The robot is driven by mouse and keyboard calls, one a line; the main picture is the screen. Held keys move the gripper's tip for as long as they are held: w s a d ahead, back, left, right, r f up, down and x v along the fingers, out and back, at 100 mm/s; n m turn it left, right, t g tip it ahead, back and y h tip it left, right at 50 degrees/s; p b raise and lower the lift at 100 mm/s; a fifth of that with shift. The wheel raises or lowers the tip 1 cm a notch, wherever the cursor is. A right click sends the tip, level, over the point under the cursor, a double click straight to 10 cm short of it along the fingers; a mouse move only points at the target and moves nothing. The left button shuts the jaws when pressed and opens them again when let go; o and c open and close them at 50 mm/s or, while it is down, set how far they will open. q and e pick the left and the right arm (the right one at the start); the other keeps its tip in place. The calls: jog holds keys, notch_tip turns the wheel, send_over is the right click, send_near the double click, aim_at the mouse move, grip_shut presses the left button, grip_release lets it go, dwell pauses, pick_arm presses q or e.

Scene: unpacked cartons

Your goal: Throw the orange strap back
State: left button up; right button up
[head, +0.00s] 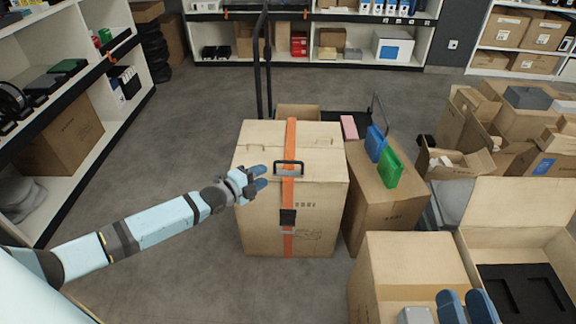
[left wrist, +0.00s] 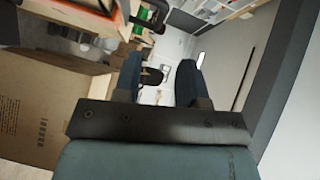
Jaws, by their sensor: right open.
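The orange strap (head: 290,147) runs over the top of a tall closed carton (head: 255,215) and down its front face. A dark buckle (head: 288,217) sits on the strap's front part, and a dark handle (head: 288,165) crosses the strap at the carton's upper front edge. My left gripper (head: 264,177) is just left of the strap and handle, in front of the carton's upper front. Its two fingers stand apart with nothing between them in the left wrist view (left wrist: 160,78). My right gripper (head: 467,306) is open at the bottom right, above a nearer carton.
A carton (head: 385,205) right of the strapped one bears blue and green folders and a pink item. An open carton with a black insert (head: 525,290) is at the right. Shelves (head: 110,105) stand left and back. Grey floor (head: 190,130) is clear left of the strapped carton.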

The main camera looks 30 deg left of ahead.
aim_at(287, 163)
pick_arm(q)
jog(key=b+x, duration=0.3)
jog(key=x, duration=0.7)
jog(key=shift+f+b, duration=0.2)
jog(key=shift+b, duration=0.2)
jog(key=shift+x, duration=0.8)
jog(key=shift+r, duration=0.15)
pick_arm(e)
notch_tip(287, 163, down, 7)
jog(key=g, duration=0.2)
jog(key=shift+a+r+n+g, duration=0.2)
jog(key=shift+n+g, duration=0.1)
jog(key=shift+n, duration=0.1)
jog(key=shift+w, duration=0.1)
pick_arm(q)
grip_shut()
